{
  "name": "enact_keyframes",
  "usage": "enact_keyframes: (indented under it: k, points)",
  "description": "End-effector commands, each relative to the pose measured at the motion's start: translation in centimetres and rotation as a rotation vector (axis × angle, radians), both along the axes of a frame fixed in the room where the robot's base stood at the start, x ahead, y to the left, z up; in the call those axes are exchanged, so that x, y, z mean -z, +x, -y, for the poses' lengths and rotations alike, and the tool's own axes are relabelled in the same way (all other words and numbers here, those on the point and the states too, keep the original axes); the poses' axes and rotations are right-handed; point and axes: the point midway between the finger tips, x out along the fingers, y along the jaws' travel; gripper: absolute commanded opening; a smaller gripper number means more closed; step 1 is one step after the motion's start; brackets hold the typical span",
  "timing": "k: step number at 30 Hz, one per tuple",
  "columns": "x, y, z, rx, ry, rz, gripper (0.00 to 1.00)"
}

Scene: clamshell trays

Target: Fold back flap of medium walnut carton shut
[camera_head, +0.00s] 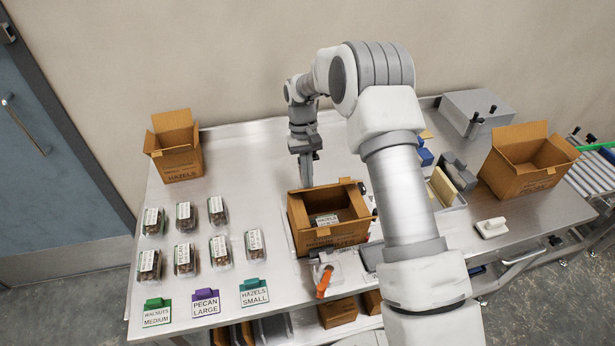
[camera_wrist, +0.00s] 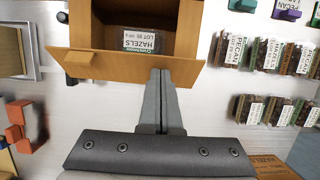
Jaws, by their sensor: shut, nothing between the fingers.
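The medium carton (camera_head: 310,238) is brown cardboard and stands open in the middle of the steel table. Its front print is partly legible. A clear clamshell pack labelled HAZELS (camera_head: 326,219) lies inside; it also shows in the wrist view (camera_wrist: 147,42). The back flap (camera_wrist: 110,66) is open, seen in the wrist view along the carton's near edge. My gripper (camera_head: 307,181) is shut and empty, pointing down behind the carton. In the wrist view its fingertips (camera_wrist: 160,72) are at the back flap's outer side; I cannot tell whether they touch.
Several nut packs (camera_head: 185,258) stand left of the carton, behind label cards (camera_head: 205,302). Open cartons stand at the back left (camera_head: 180,160) and right (camera_head: 520,170). An orange-handled tool (camera_head: 324,281) lies close in front. My arm hides part of the table to the right.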

Motion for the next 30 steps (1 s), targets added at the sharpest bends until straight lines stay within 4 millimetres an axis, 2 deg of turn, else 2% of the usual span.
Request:
enact_keyframes:
  k: [21,30]
  points:
    - [1.8,-2.5,0.5,0.000,0.000,-0.001,0.00]
    - [2.0,-2.9,0.6,0.000,0.000,0.000,0.00]
